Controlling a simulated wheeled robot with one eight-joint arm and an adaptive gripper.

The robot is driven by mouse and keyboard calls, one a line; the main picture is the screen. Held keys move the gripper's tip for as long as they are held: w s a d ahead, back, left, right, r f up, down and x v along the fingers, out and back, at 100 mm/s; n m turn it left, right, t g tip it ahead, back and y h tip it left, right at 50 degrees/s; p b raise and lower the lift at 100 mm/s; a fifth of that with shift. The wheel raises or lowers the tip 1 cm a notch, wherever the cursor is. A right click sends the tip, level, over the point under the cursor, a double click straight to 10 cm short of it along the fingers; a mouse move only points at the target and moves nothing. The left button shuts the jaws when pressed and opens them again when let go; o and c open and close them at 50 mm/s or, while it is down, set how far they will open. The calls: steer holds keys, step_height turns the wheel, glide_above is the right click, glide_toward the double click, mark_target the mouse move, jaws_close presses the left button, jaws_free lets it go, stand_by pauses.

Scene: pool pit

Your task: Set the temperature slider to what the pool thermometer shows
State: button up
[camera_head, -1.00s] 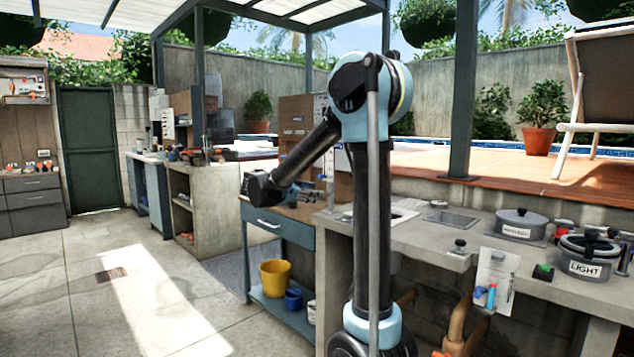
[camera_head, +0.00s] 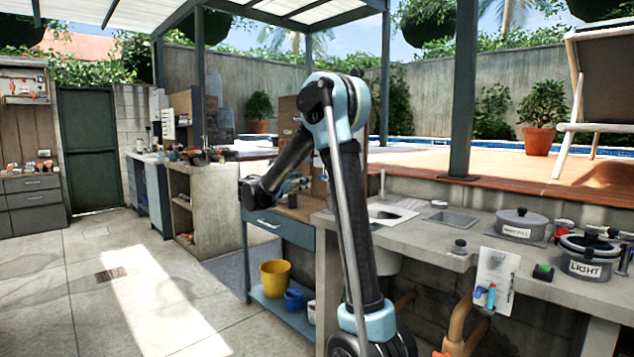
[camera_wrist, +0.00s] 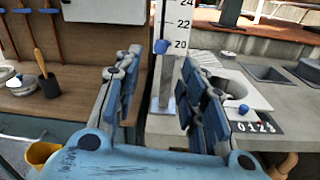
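My gripper (camera_wrist: 158,75) is open, its two blue-and-grey fingers spread apart with nothing between them that I can see held. In the wrist view a white upright scale (camera_wrist: 168,88) with the numbers 24, 22 and 20 stands beyond the fingers. A blue knob (camera_wrist: 162,47) sits on its left side, about level with the 20; I cannot tell whether a finger touches it. In the head view my gripper (camera_head: 296,184) is over the blue workbench, partly hidden by my arm. I cannot make out the pool thermometer or its reading in either view.
The blue workbench (camera_head: 285,233) adjoins a concrete counter (camera_head: 420,240) with a sink. A yellow bucket (camera_head: 275,278) stands on the bench's lower shelf. Pots, including one marked LIGHT (camera_head: 586,266), stand at right. A dark plate numbered 0 to 3 (camera_wrist: 256,127) lies right of the fingers.

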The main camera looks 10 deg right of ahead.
steer(key=x, duration=1)
jaws_close()
